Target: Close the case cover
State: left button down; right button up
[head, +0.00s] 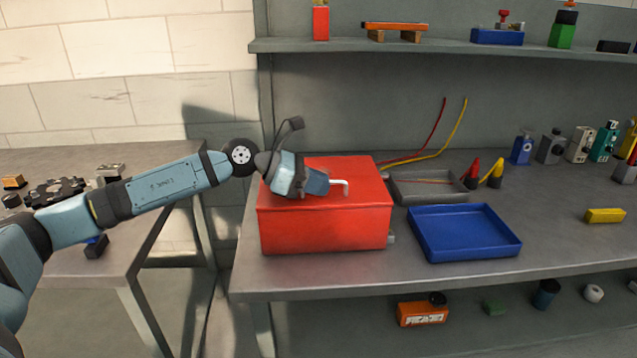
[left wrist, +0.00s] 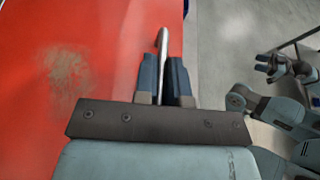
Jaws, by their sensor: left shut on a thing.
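The red case (head: 325,232) stands on the grey workbench, left of its middle. Its red cover (head: 352,172) looks flat on top of the box in the head view, but I cannot tell whether a thin gap is left at the rim. A bent silver handle (head: 343,184) stands out from the cover. My left gripper (head: 327,184) is over the cover, shut on this handle. In the left wrist view the handle (left wrist: 162,45) runs between the two blue fingers (left wrist: 163,72), above the worn red cover (left wrist: 90,60). The gripper hides part of the cover.
A blue tray (head: 463,250) and a grey tray (head: 410,195) stand right of the case. Red and yellow cables (head: 447,130) run behind it. A shelf (head: 400,47) with parts hangs above. A second table (head: 150,155) is at the left. The bench's front right is mostly clear.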

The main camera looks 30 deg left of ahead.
pick_arm(q)
jog(key=c, duration=1.5)
grip_release()
jog(key=shift+s+f, duration=0.1)
jog(key=shift+f, duration=0.2)
jog(key=shift+r, duration=0.1)
jog(key=shift+s+a+r, duration=0.1)
jog(key=shift+s+a, duration=0.05)
jog(key=shift+a, duration=0.1)
notch_tip(320, 180, up, 4)
jog(key=b, duration=0.1)
send_over(268, 199)
jog(key=shift+a, duration=0.1)
jog(key=shift+b+v, duration=0.55)
jog(key=shift+v, duration=0.35)
jog(key=shift+s+a, duration=0.1)
jog(key=shift+a, duration=0.1)
jog(key=shift+r, duration=0.15)
pick_arm(e)
jog(key=shift+w+a, duration=0.15)
jog(key=shift+a, duration=0.05)
jog(key=shift+d+f, duration=0.1)
jog(key=shift+f, duration=0.1)
